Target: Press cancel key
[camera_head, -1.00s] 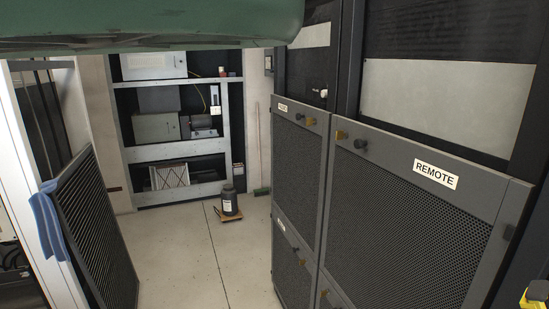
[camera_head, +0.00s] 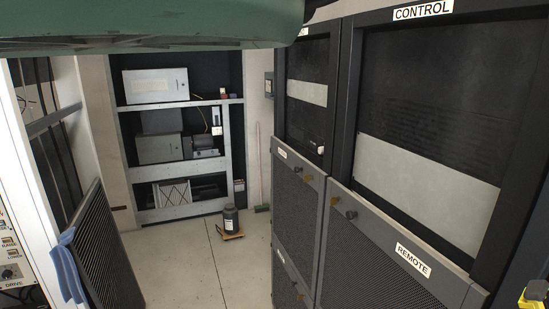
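I cannot make out a cancel key in this view. A control panel with small labelled keys and a knob (camera_head: 11,272) shows at the lower left edge, cut off by the frame; its "DRIVE" label is readable. The rack on the right carries a "CONTROL" label (camera_head: 423,10) above a dark recessed panel with a pale plate, and a "REMOTE" label (camera_head: 413,259) on its mesh door. My gripper is not in view.
Shelves with grey boxes (camera_head: 155,86) stand at the back. A dark bottle on a small wheeled board (camera_head: 231,221) sits on the floor. A mesh panel (camera_head: 106,251) with a blue cloth (camera_head: 68,266) leans at left. The floor between is free. A green shape covers the top left.

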